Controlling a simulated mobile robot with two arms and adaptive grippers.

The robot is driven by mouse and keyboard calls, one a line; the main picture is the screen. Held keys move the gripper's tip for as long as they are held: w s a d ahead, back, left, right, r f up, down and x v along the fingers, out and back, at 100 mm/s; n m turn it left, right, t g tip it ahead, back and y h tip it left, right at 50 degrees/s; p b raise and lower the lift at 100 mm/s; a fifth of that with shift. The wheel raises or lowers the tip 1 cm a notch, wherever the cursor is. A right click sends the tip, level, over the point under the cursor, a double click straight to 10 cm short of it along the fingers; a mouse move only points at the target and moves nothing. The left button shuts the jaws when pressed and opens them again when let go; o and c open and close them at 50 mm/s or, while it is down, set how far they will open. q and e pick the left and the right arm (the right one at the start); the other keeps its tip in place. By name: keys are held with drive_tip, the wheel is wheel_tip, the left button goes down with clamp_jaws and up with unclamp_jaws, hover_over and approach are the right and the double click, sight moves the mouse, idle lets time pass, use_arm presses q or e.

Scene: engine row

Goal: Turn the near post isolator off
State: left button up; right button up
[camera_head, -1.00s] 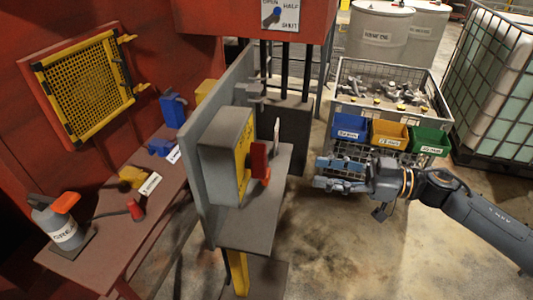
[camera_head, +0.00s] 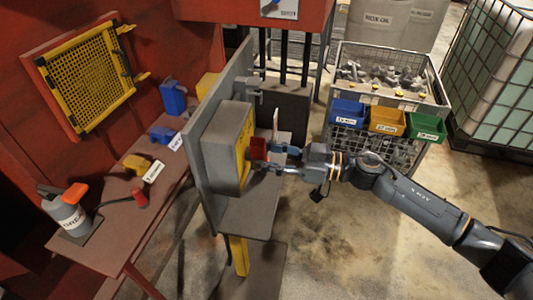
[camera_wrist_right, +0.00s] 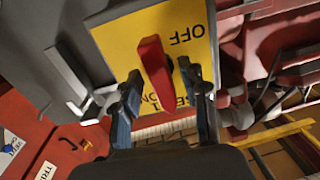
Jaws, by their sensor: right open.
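The isolator is a grey box (camera_head: 222,150) with a yellow face, fixed to an upright grey plate. Its red handle (camera_head: 258,147) sticks out from the face. In the right wrist view the red handle (camera_wrist_right: 154,68) stands between my two fingers, on a yellow plate (camera_wrist_right: 112,34) with "OFF" printed upside down; other lettering is partly hidden. My right gripper (camera_head: 264,158) is open, with its fingers on either side of the handle. In the wrist view the gripper (camera_wrist_right: 160,90) shows gaps beside the handle; contact cannot be told. My left gripper is out of view.
A grey shelf (camera_head: 250,212) lies below the isolator. A red bench (camera_head: 105,240) at left holds a grease can (camera_head: 68,215) and blue and yellow parts. A wire cage (camera_head: 428,98) with blue, yellow and green bins stands behind my right arm. The floor at lower right is clear.

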drive_tip(key=shift+c, duration=0.5)
clamp_jaws()
drive_tip(key=n, duration=0.6)
drive_tip(key=shift+n+b, duration=0.3)
drive_tip(key=shift+b, duration=0.1)
drive_tip(key=n+b, duration=0.2)
drive_tip(key=n, duration=0.3)
drive_tip(key=shift+f, duration=0.1)
drive_tip(key=n+b, duration=0.3)
drive_tip(key=n, duration=0.3)
drive_tip(key=shift+b, duration=0.35)
drive_tip(key=shift+n, duration=0.3)
